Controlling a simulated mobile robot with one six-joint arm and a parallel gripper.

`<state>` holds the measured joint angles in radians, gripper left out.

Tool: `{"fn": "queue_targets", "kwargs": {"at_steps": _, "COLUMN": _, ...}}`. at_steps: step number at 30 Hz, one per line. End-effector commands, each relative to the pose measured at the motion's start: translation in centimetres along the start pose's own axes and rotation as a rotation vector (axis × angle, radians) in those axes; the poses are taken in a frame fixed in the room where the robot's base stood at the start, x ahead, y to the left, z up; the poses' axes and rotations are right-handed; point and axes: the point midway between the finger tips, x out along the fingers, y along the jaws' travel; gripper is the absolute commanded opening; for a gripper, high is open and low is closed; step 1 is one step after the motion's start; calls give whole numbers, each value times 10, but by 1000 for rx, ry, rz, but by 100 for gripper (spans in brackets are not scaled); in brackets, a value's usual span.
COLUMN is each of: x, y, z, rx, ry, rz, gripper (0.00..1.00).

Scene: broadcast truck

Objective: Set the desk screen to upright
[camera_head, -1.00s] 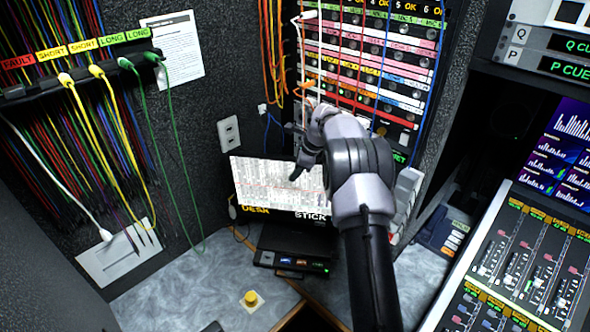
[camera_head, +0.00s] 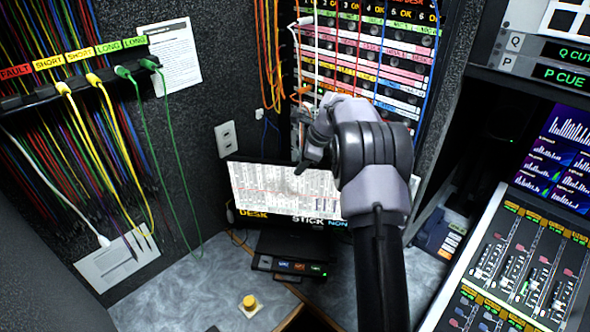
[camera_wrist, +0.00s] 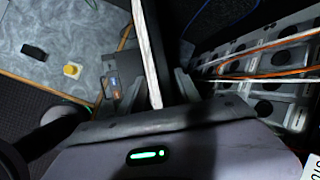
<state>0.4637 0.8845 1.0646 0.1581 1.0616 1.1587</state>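The desk screen (camera_head: 262,190) stands in the corner at the back of the desk, a wide bright panel with rows of writing and a dark lower strip reading DESK and STICK. How far it leans is hard to tell. My gripper (camera_head: 303,167) is at its top edge, with the wrist and forearm hiding part of its right side. In the wrist view the screen (camera_wrist: 147,50) shows almost edge-on as a thin pale strip between the fingers of my gripper (camera_wrist: 155,88). Gaps seem to show beside the strip, so the gripper looks open around it.
A black box with lit buttons (camera_head: 290,266) sits below the screen. A yellow button (camera_head: 249,302) is on the grey desk. A patch panel (camera_head: 370,60) with hanging cables rises close behind my gripper. A mixing console (camera_head: 520,265) stands at right.

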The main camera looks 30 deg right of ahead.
Motion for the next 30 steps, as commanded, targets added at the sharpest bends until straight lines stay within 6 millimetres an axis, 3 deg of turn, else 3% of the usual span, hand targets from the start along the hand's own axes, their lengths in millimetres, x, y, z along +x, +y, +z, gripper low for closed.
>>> {"fn": "queue_targets", "kwargs": {"at_steps": 6, "x": -59, "y": -1, "z": 1, "rx": 1, "ry": -1, "rz": -2, "gripper": 40}}
{"fn": "queue_targets", "kwargs": {"at_steps": 12, "x": -95, "y": 0, "z": 0, "rx": 1, "ry": 0, "rz": -1, "gripper": 40}}
{"fn": "queue_targets", "kwargs": {"at_steps": 28, "x": -103, "y": 1, "z": 0, "rx": -1, "ry": -1, "rz": 0, "gripper": 40}}
{"fn": "queue_targets", "kwargs": {"at_steps": 30, "x": -107, "y": 7, "z": 9, "rx": -38, "ry": -1, "rz": -2, "gripper": 40}}
